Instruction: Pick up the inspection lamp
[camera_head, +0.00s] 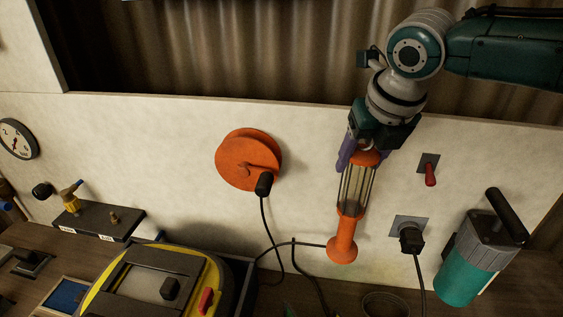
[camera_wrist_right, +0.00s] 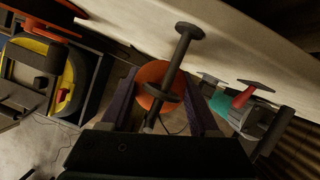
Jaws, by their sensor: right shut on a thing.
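The inspection lamp (camera_head: 345,230) has an orange handle, a clear barrel behind a dark cage and an orange cap. It hangs upright but slightly tilted in front of the pale wall panel, handle down, with a dark cable from its lower end. My right gripper (camera_head: 361,150) comes from above and is shut on its orange cap. In the right wrist view the round orange cap (camera_wrist_right: 152,76) lies between the purple fingers of the right gripper (camera_wrist_right: 163,100). A dark rod with a disc end (camera_wrist_right: 188,32) crosses it; I cannot tell what it joins. My left gripper is out of view.
An orange cable reel (camera_head: 240,155) is on the panel to the left. A red switch (camera_head: 430,176), a plugged socket (camera_head: 410,236) and a teal canister (camera_head: 468,270) are to the right. A yellow and black case (camera_head: 150,285) stands below left. The cable loops over the bench.

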